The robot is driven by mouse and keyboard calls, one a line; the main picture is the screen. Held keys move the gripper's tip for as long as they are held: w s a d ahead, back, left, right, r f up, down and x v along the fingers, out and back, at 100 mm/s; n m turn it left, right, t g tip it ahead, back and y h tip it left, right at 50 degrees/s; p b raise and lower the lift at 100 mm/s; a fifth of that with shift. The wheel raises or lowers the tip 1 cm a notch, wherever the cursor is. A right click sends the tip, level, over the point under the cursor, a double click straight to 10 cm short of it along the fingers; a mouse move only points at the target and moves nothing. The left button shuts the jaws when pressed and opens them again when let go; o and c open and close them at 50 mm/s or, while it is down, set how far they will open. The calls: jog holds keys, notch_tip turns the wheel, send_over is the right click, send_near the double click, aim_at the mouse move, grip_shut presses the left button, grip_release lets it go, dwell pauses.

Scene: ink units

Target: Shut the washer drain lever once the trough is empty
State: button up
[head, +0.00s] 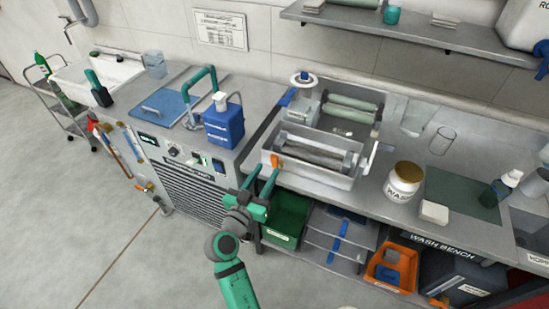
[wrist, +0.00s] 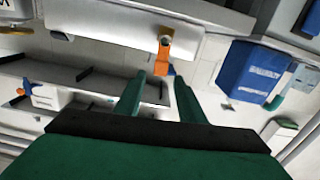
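The washer trough (head: 308,175) is a pale grey open box on the bench, with a dark roller lying along it. I cannot tell whether liquid is in it. The orange drain lever (head: 276,160) is on the trough's front left wall. In the wrist view the lever (wrist: 164,48) shows a round pivot and a short arm pointing towards my fingers. My gripper (head: 263,175) is just in front of the lever, fingers apart. In the wrist view my gripper (wrist: 160,76) has its two green fingers either side of the lever's tip, with gaps visible; contact is not clear.
A blue container (head: 224,126) stands on the machine to the left. A white jar (head: 403,180) and a green mat (head: 462,192) are on the bench to the right. Below the bench are a green bin (head: 287,215) and an orange crate (head: 391,268).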

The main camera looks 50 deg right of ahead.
aim_at(274, 159)
jog(key=x, duration=0.7)
jog(key=shift+w+d, duration=0.1)
jog(key=shift+d, duration=0.15)
grip_shut()
